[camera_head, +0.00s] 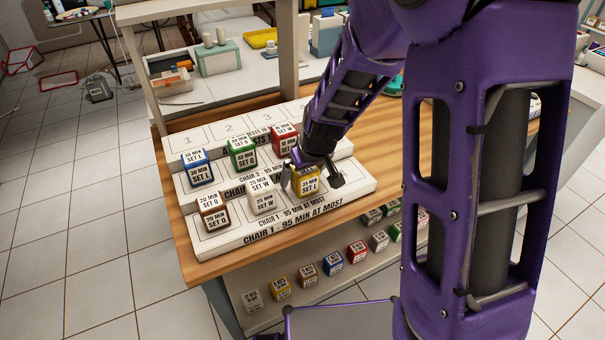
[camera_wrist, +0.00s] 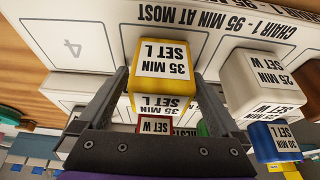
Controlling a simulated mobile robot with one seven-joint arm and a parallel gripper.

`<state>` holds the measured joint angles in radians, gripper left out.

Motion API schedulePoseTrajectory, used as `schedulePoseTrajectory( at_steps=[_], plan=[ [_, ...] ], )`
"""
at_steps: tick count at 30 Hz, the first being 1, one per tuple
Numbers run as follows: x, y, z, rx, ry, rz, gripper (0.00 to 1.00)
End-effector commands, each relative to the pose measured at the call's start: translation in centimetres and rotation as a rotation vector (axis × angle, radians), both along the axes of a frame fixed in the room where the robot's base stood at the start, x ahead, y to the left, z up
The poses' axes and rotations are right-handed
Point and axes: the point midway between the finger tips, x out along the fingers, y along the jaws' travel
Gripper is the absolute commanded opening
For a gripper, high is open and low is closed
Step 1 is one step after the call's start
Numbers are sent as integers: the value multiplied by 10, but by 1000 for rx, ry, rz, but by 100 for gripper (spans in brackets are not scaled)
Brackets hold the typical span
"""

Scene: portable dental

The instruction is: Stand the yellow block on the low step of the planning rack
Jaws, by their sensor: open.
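The yellow block (camera_head: 306,184), labelled 35 MIN SET L, appears to stand upright on the low step (camera_head: 345,193) of the white planning rack. It is right of the white 25 MIN SET W block (camera_head: 261,197), with a gap between them. A brown block (camera_head: 213,212) stands at the left of that step. My gripper (camera_head: 316,180) is open at the yellow block. In the wrist view the gripper (camera_wrist: 165,85) has its fingers on either side of the yellow block (camera_wrist: 165,55); contact is hard to tell. A bare slot marked 4 (camera_wrist: 73,47) lies beside it.
Blue (camera_head: 197,168), green (camera_head: 242,153) and red (camera_head: 283,139) blocks stand on the middle step. The top step (camera_head: 190,140) shows bare numbered slots. A lower shelf (camera_head: 300,306) holds a row of several coloured blocks.

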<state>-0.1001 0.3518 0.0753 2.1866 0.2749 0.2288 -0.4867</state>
Motion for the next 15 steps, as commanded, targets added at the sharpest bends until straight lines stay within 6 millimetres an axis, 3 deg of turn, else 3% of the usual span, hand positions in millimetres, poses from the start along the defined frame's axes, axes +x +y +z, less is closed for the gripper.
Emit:
schedulePoseTrajectory(
  at_steps=[5, 15],
  plan=[
    [-4, -2, 19, 0, -5, -1, 100],
    [-29, -13, 84, 0, -5, -1, 100]
  ],
)
